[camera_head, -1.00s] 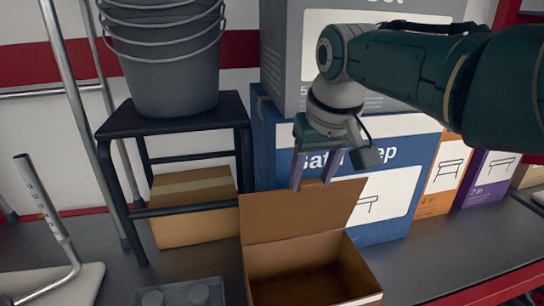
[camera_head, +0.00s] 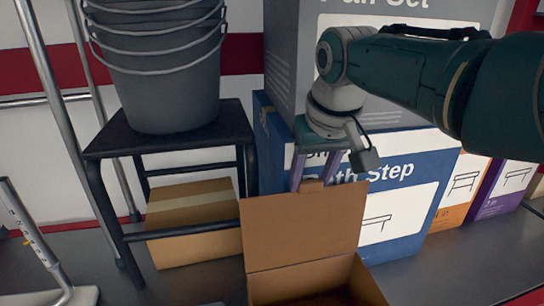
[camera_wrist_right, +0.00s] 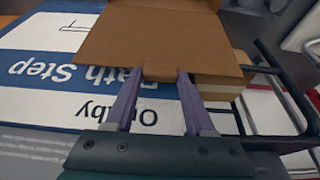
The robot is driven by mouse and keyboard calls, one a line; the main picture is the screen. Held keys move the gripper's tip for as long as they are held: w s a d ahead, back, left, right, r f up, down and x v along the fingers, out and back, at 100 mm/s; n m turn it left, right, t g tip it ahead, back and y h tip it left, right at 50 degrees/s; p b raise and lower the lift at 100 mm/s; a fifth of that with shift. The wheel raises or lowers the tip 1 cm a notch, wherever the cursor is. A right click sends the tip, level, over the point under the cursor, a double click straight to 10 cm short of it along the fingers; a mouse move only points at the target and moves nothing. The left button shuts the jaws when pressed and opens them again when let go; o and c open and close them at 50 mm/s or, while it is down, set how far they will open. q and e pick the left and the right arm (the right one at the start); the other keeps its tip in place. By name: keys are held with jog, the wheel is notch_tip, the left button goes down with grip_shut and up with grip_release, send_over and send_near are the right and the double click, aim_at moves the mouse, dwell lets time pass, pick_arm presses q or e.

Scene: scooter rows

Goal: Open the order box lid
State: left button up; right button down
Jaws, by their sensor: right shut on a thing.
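The order box (camera_head: 310,281) is an open brown cardboard box at the bottom centre of the head view, cut off by the lower edge. Its lid (camera_head: 303,229) stands up at the back of the box, with a small tab (camera_head: 311,186) on its top edge. My right gripper (camera_head: 313,187) reaches down from above and is shut on that tab. In the right wrist view the two purple fingers (camera_wrist_right: 158,80) hold the tab from both sides, with the lid (camera_wrist_right: 150,40) beyond. My left gripper is not in view.
A black step stool (camera_head: 165,140) with stacked grey buckets (camera_head: 155,80) stands at the left. A closed carton (camera_head: 190,220) sits beneath it. A blue Bath Step box (camera_head: 400,200), an orange box (camera_head: 460,190) and a purple box (camera_head: 505,190) stand behind and right.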

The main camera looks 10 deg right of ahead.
jog(key=shift+w+r, duration=0.15)
jog(key=shift+r, duration=0.05)
jog(key=c, duration=0.6)
grip_release()
jog(key=o, duration=0.4)
jog(key=shift+c, duration=0.2)
jog(key=shift+s+r, duration=0.2)
jog(key=shift+r, duration=0.05)
jog(key=shift+p+v, duration=0.75)
jog(key=shift+v, duration=0.25)
jog(key=b+v, duration=0.1)
jog(key=v, duration=0.6)
jog(key=shift+b, duration=0.4)
jog(key=shift+r, duration=0.1)
